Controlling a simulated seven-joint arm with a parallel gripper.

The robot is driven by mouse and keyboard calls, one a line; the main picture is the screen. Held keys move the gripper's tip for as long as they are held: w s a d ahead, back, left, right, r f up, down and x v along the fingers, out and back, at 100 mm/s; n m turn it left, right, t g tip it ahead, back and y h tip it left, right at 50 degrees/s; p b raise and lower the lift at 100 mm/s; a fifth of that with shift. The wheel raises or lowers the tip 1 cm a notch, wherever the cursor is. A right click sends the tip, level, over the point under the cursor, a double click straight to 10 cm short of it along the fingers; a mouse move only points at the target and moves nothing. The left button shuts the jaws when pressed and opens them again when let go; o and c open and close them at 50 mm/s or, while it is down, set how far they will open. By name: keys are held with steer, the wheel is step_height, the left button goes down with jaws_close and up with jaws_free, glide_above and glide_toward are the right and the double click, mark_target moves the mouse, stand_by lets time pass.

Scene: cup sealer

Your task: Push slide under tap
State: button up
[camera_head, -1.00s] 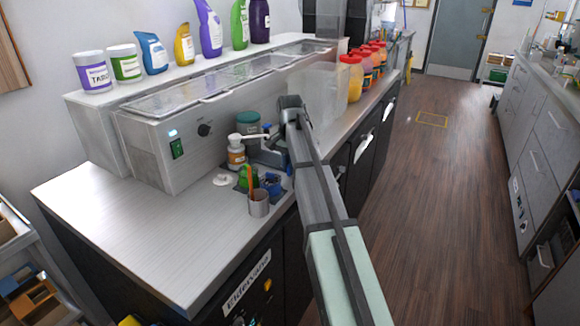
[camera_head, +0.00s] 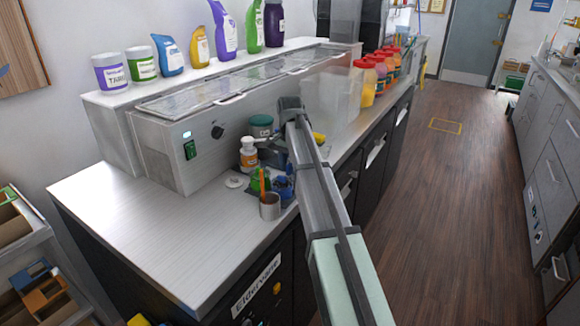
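My arm (camera_head: 325,215) reaches from the bottom right up over the counter, and its far end (camera_head: 291,103) bends down beside the steel counter unit. My gripper is not clearly visible; the arm hides its fingers, so I cannot tell whether they are open or shut. Grey and dark parts (camera_head: 272,156) show just left of the arm, beside a white bottle with an orange label (camera_head: 248,153). I cannot make out a slide or a tap there. A small yellow thing (camera_head: 319,138) shows just right of the arm.
A metal cup with an orange stick (camera_head: 269,206), green and blue small items (camera_head: 285,190) and a teal tub (camera_head: 261,126) crowd around the arm. Clear containers (camera_head: 341,95) and red-lidded jars (camera_head: 366,82) stand behind. The counter's left front (camera_head: 150,220) is bare.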

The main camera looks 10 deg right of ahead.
steer(key=shift+r, duration=0.1)
step_height(320, 180, up, 14)
steer(key=shift+f, duration=0.2)
stand_by(0.5)
steer(key=s+d+f+m, duration=0.1)
steer(key=s+d, duration=0.4)
steer(key=d, duration=0.3)
steer(key=w+a+f+m+t+y, duration=0.1)
steer(key=a+f+m, duration=0.1)
steer(key=f+m, duration=0.2)
steer(key=w+a+f+m+t+y, duration=0.1)
steer(key=w+a+f+m, duration=0.1)
steer(key=m, duration=0.5)
steer(key=w+a+f+m+t+y, duration=0.1)
steer(key=w+a+f+m, duration=0.1)
steer(key=a+f+m, duration=0.2)
step_height(320, 180, down, 3)
steer(key=shift+r+m, duration=0.2)
steer(key=shift+m, duration=0.8)
